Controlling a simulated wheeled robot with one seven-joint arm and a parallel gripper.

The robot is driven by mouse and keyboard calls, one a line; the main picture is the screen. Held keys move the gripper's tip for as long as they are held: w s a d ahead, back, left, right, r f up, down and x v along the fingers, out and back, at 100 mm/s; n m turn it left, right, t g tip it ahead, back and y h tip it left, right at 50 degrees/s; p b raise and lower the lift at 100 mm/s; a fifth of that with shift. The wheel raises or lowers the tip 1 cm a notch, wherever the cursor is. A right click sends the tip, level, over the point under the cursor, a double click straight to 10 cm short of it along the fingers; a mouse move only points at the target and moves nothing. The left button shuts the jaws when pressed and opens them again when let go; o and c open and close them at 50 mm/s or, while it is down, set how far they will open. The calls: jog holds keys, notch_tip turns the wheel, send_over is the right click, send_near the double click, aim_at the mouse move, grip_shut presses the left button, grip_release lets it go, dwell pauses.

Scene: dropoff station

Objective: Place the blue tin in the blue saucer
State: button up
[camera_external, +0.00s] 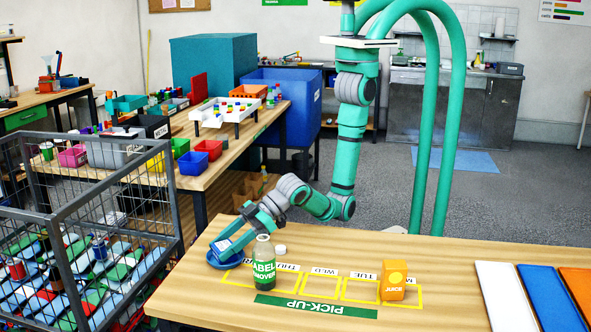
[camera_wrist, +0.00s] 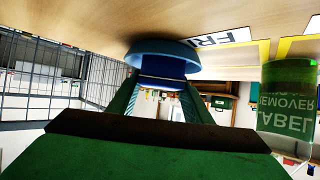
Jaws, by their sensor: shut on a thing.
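The blue saucer (camera_external: 226,262) sits at the left end of the table, near the FRI label; the wrist view, which is upside down, shows its rounded side (camera_wrist: 165,50). My gripper (camera_external: 228,248) is low over the saucer and shut on the blue tin (camera_external: 219,245). In the wrist view the tin shows as a darker blue band (camera_wrist: 164,82) between my fingers (camera_wrist: 160,92), right against the saucer's edge. The fingers hide part of the tin, and I cannot tell whether it rests on the saucer's floor.
A green label remover bottle (camera_external: 264,268) stands close right of the saucer; it also shows in the wrist view (camera_wrist: 287,98). A white round item (camera_external: 280,248) lies behind it. An orange juice box (camera_external: 393,281) stands farther right. A wire cage (camera_external: 60,215) is left of the table (camera_external: 420,300).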

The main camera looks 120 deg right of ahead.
jog(key=shift+f, duration=0.1)
jog(key=o, duration=1.3)
jog(key=shift+c, duration=0.2)
jog(key=shift+r, duration=0.2)
jog(key=v, duration=1.2)
jog(key=shift+d+f, duration=0.1)
jog(key=shift+f, duration=0.05)
